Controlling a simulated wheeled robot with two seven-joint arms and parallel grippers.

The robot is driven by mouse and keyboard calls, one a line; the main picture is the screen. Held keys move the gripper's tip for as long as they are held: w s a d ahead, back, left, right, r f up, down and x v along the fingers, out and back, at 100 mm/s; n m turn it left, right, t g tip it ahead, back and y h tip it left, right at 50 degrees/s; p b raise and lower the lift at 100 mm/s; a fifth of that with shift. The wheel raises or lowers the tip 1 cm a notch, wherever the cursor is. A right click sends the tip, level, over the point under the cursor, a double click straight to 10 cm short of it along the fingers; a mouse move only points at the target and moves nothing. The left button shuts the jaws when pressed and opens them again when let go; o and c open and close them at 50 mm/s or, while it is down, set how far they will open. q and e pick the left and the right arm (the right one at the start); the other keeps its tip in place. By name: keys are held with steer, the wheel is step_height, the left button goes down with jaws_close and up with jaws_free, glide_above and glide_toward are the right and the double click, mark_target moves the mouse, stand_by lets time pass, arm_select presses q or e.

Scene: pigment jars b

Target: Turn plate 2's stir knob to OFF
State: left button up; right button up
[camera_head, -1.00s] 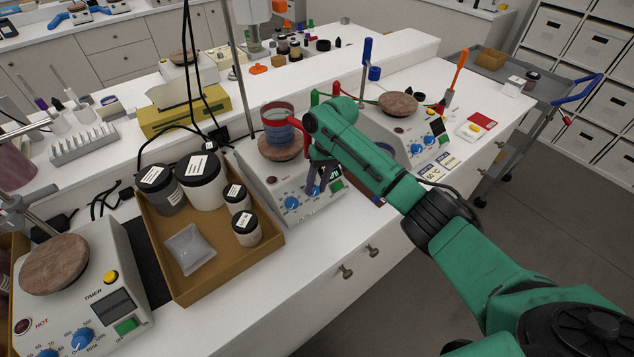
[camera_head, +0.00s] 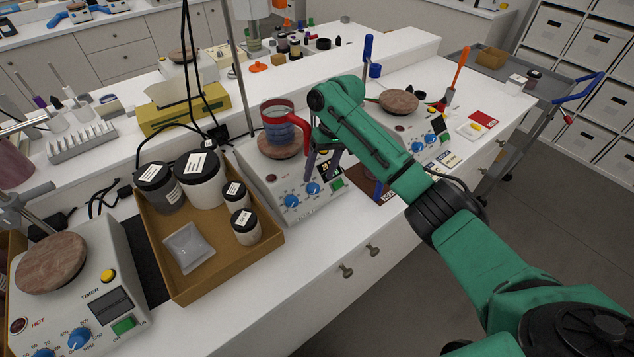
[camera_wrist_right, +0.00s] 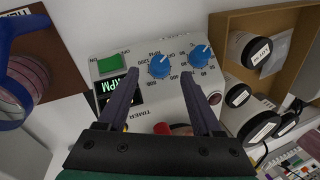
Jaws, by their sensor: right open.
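The middle hot plate (camera_head: 270,185) stands on the white bench with two blue knobs on its sloped front panel. In the right wrist view, the stir knob (camera_wrist_right: 159,66), marked RPM, is beside the °C knob (camera_wrist_right: 201,56). The stir knob also shows in the head view (camera_head: 312,188); its exact setting is too small to read. My right gripper (camera_wrist_right: 160,75) is open and empty, its fingers to either side of the stir knob's line of sight, apparently clear of it. In the head view the right gripper (camera_head: 321,176) hovers just above the panel. My left gripper is not in view.
A glass cup with a red handle (camera_head: 280,122) stands on this plate's round top, close to my wrist. A brown tray of jars (camera_head: 185,290) lies to the left. Other hot plates stand at the front left (camera_head: 90,290) and right (camera_head: 390,130). A green button (camera_wrist_right: 109,65) is beside the stir knob.

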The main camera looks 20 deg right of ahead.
steer(key=v, duration=1)
steer(key=shift+r+b, duration=0.3)
steer(key=shift+b, duration=0.15)
steer(key=shift+w, duration=0.1)
